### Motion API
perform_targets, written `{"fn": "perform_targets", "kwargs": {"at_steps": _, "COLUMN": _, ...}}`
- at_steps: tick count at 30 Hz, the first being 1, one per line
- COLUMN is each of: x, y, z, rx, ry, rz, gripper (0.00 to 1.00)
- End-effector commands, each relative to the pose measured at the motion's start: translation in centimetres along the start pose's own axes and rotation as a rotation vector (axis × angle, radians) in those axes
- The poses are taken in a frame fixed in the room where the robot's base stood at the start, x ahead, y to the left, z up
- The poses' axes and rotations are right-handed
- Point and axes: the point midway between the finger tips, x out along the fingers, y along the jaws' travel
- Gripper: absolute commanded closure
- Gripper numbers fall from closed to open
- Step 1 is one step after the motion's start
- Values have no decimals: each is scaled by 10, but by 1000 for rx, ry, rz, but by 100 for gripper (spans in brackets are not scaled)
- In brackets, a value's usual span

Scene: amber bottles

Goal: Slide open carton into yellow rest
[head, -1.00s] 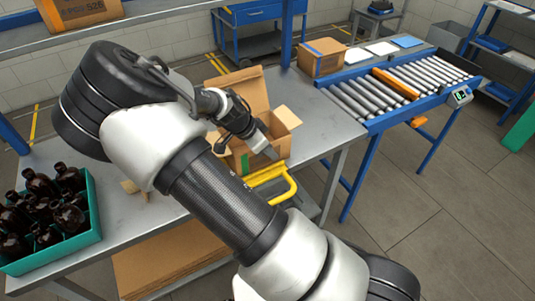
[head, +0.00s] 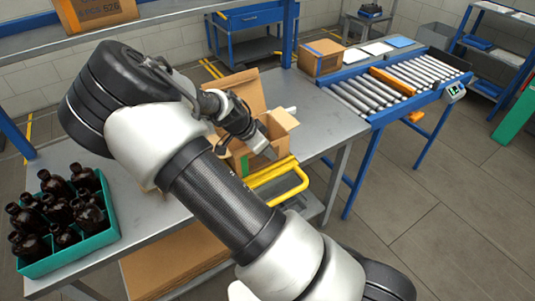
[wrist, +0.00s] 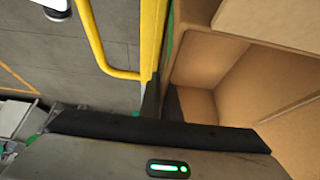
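The open carton (head: 281,141) stands on the grey table with its flaps up; a green mark shows on its near side. The yellow rest (head: 272,172) with its handle lies at the table's front edge, right beside the carton's near side. My gripper (head: 272,154) reaches down at that side. In the wrist view, the gripper's dark fingers (wrist: 162,104) are close together at the carton's wall, with the carton's inside (wrist: 235,75) to the right and the yellow rest (wrist: 152,35) to the left. The fingers look shut on the wall. My arm hides part of the carton.
A teal crate (head: 99,240) of amber bottles (head: 62,210) stands at the table's left. A shelf (head: 160,12) crosses above the table's back. Table right of the carton is clear.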

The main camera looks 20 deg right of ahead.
Motion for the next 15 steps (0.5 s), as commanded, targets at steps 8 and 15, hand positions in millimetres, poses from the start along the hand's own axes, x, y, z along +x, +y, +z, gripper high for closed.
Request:
{"fn": "perform_targets", "kwargs": {"at_steps": 8, "x": 0, "y": 0, "z": 0, "rx": 0, "ry": 0, "rz": -1, "gripper": 100}}
{"fn": "perform_targets", "kwargs": {"at_steps": 15, "x": 0, "y": 0, "z": 0, "rx": 0, "ry": 0, "rz": 0, "gripper": 75}}
